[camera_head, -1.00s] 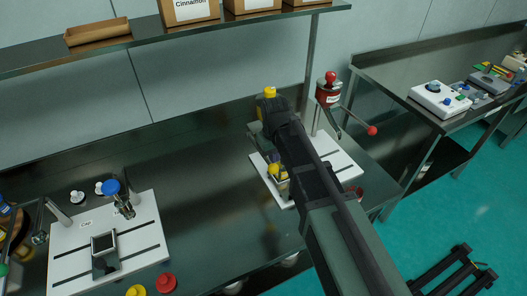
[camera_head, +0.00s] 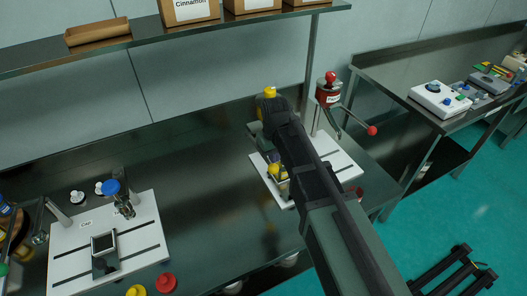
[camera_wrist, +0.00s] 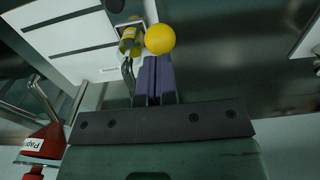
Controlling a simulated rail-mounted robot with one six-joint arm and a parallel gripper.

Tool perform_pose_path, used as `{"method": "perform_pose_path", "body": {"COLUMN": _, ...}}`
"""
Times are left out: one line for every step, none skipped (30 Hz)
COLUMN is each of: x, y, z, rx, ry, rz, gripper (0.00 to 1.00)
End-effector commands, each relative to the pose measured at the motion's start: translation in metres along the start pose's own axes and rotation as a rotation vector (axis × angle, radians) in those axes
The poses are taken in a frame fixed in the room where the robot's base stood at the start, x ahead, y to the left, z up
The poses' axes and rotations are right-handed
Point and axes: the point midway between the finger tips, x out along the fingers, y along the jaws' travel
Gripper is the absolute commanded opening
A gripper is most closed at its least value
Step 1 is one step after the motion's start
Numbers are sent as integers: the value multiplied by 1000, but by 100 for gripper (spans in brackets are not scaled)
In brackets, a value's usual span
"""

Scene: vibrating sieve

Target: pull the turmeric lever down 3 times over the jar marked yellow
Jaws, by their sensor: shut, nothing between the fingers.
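The turmeric dispenser shows only its yellow top knob (camera_head: 269,92), behind my arm. Its lever ends in a yellow ball (camera_head: 274,170), which also shows large in the wrist view (camera_wrist: 160,39). A small jar with yellow on it (camera_head: 284,189) stands on the white board just below the ball; it also shows in the wrist view (camera_wrist: 130,36). My gripper (camera_head: 275,157) is shut and empty, its purple fingertips at the ball; in the wrist view the fingertips (camera_wrist: 156,60) end right beside it. I cannot tell whether they touch. My arm hides most of the dispenser and lever.
A red paprika dispenser (camera_head: 328,92) with a red-ball lever (camera_head: 372,131) stands just right of my arm. A second white board (camera_head: 75,245) with a blue-topped device is at the left. Red and yellow lids lie at the front edge. The middle bench is clear.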

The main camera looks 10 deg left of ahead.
Motion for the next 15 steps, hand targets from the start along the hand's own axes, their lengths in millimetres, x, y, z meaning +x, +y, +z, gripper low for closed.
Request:
{"method": "perform_pose_path", "body": {"x": 1, "y": 0, "z": 0, "rx": 0, "ry": 0, "rz": 0, "gripper": 0}}
{"method": "perform_pose_path", "body": {"x": 2, "y": 0, "z": 0, "rx": 0, "ry": 0, "rz": 0, "gripper": 0}}
{"method": "perform_pose_path", "body": {"x": 3, "y": 0, "z": 0, "rx": 0, "ry": 0, "rz": 0, "gripper": 0}}
{"method": "perform_pose_path", "body": {"x": 5, "y": 0, "z": 0, "rx": 0, "ry": 0, "rz": 0, "gripper": 0}}
{"method": "perform_pose_path", "body": {"x": 6, "y": 0, "z": 0, "rx": 0, "ry": 0, "rz": 0, "gripper": 0}}
{"method": "perform_pose_path", "body": {"x": 8, "y": 0, "z": 0, "rx": 0, "ry": 0, "rz": 0, "gripper": 0}}
{"method": "perform_pose_path", "body": {"x": 9, "y": 0, "z": 0, "rx": 0, "ry": 0, "rz": 0, "gripper": 0}}
{"method": "perform_pose_path", "body": {"x": 10, "y": 0, "z": 0, "rx": 0, "ry": 0, "rz": 0, "gripper": 0}}
{"method": "perform_pose_path", "body": {"x": 12, "y": 0, "z": 0, "rx": 0, "ry": 0, "rz": 0, "gripper": 0}}
{"method": "perform_pose_path", "body": {"x": 13, "y": 0, "z": 0, "rx": 0, "ry": 0, "rz": 0, "gripper": 0}}
{"method": "perform_pose_path", "body": {"x": 15, "y": 0, "z": 0, "rx": 0, "ry": 0, "rz": 0, "gripper": 0}}
{"method": "perform_pose_path", "body": {"x": 16, "y": 0, "z": 0, "rx": 0, "ry": 0, "rz": 0, "gripper": 0}}
{"method": "perform_pose_path", "body": {"x": 17, "y": 0, "z": 0, "rx": 0, "ry": 0, "rz": 0, "gripper": 0}}
{"method": "perform_pose_path", "body": {"x": 19, "y": 0, "z": 0, "rx": 0, "ry": 0, "rz": 0, "gripper": 0}}
{"method": "perform_pose_path", "body": {"x": 20, "y": 0, "z": 0, "rx": 0, "ry": 0, "rz": 0, "gripper": 0}}
